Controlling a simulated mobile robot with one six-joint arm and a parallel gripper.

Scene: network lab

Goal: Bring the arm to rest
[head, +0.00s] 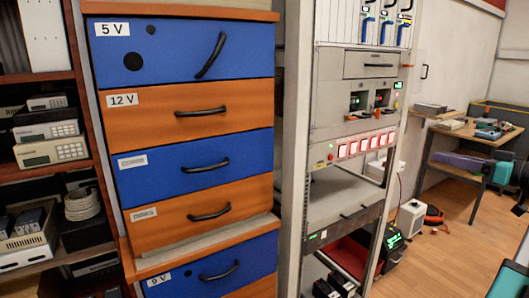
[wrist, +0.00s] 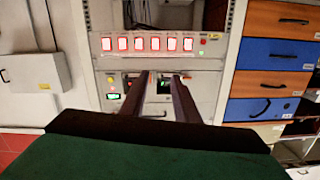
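My gripper (wrist: 165,78) shows in the wrist view, its two dark fingers reaching up from the bottom with a clear gap between them. It is open and holds nothing that I can see. The fingers point towards the equipment rack (head: 345,118), over the panel with small displays. How far the tips are from the panel is hard to tell. The wrist view looks upside down compared with the head view.
A drawer cabinet (head: 190,133) with blue and orange drawers stands left of the rack, its visible drawers apparently shut. Shelves with instruments (head: 50,140) are at far left. A wooden side table (head: 470,136) stands at right. Wooden floor (head: 465,245) is clear at lower right.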

